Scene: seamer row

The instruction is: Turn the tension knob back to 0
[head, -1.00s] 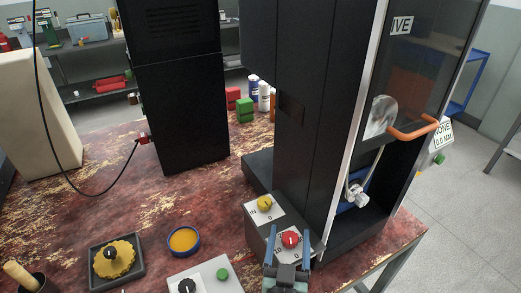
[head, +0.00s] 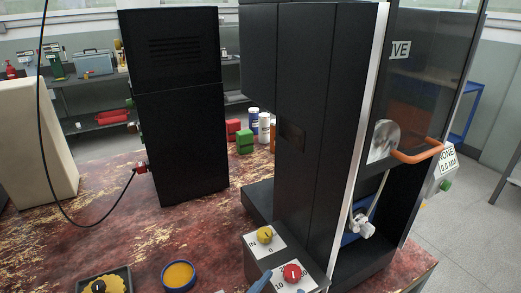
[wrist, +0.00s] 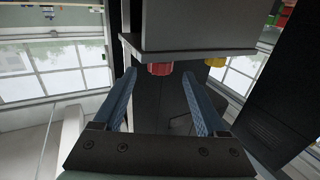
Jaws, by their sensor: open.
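A red knob (head: 292,273) with a pale pointer line sits on a white dial plate on the black machine's low front ledge. A yellow knob (head: 265,235) sits on its own white plate just behind it. The plates carry small print with a 0, but I cannot read which one is tension. My gripper (wrist: 158,72) is open and empty, its blue fingers spread. In the wrist view the red knob (wrist: 160,69) appears between the fingertips, seemingly beyond them, with the yellow knob (wrist: 215,62) to the right. In the head view only a blue finger edge shows at the bottom.
The tall black machine (head: 312,130) with an orange handle (head: 417,155) rises behind the knobs. A black cabinet (head: 180,110) stands to the left. A blue-rimmed round dish (head: 179,276) and a yellow part in a tray (head: 100,285) lie at front left. The table between is mostly clear.

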